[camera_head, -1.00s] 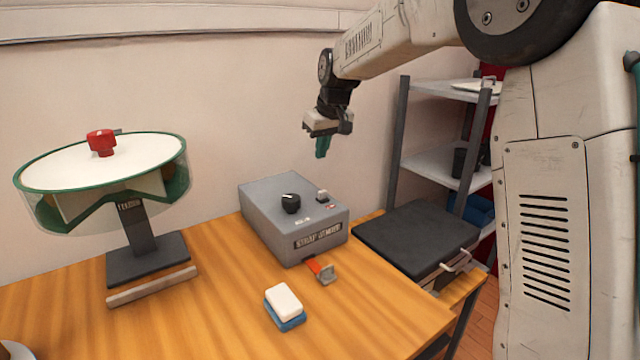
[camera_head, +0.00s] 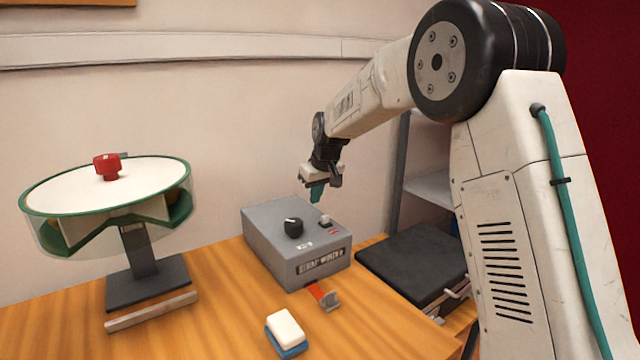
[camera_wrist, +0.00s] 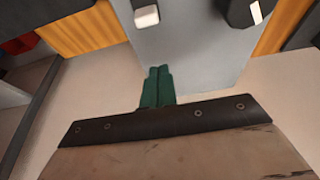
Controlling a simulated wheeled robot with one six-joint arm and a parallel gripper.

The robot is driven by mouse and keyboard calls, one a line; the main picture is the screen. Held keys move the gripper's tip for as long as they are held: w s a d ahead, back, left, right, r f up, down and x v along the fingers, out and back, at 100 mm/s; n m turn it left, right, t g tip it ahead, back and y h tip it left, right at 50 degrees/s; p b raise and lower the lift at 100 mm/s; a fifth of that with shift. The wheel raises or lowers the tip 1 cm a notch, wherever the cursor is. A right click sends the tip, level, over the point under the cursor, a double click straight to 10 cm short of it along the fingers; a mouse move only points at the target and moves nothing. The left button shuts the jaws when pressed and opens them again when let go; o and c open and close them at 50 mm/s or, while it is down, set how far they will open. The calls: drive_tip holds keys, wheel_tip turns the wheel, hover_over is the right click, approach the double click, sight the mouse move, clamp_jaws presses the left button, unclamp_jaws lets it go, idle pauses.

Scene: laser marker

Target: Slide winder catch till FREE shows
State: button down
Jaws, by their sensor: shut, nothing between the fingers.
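The strap winder (camera_head: 298,245) is a grey box on the wooden table. A small pale catch (camera_head: 325,220) sits on its top towards the right, with a small red mark beside it; any lettering there is too small to read. My gripper (camera_head: 317,193) is shut and empty, its green fingertips pointing down just above the box's top, near the catch. In the wrist view, the shut fingers (camera_wrist: 157,86) are over the grey top, with the pale catch (camera_wrist: 146,16) ahead of them, apart.
A black knob (camera_head: 293,227) stands on the winder left of the catch. A red strap with a metal end (camera_head: 325,297) sticks out in front. A white-and-blue block (camera_head: 285,331) lies nearer. A green-rimmed drum (camera_head: 107,190) stands left, a black-lidded case (camera_head: 413,262) right.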

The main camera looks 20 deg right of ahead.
sight(328, 225)
drive_tip(key=shift+x, duration=1.15)
drive_tip(key=shift+s+f, duration=0.2)
drive_tip(key=shift+f, duration=0.05)
drive_tip(key=shift+s+d+r, duration=0.1)
drive_tip(key=shift+s+d, duration=0.15)
drive_tip(key=shift+s, duration=0.35)
drive_tip(key=shift+s+d+r, duration=0.1)
drive_tip(key=shift+s+d, duration=0.1)
drive_tip(key=shift+s, duration=0.4)
drive_tip(key=shift+s+d+f, duration=0.15)
drive_tip(key=shift+s, duration=0.3)
drive_tip(key=shift+s+d, duration=0.3)
drive_tip(key=shift+s, duration=0.65)
drive_tip(key=shift+s+d, duration=0.3)
drive_tip(key=shift+s, duration=0.65)
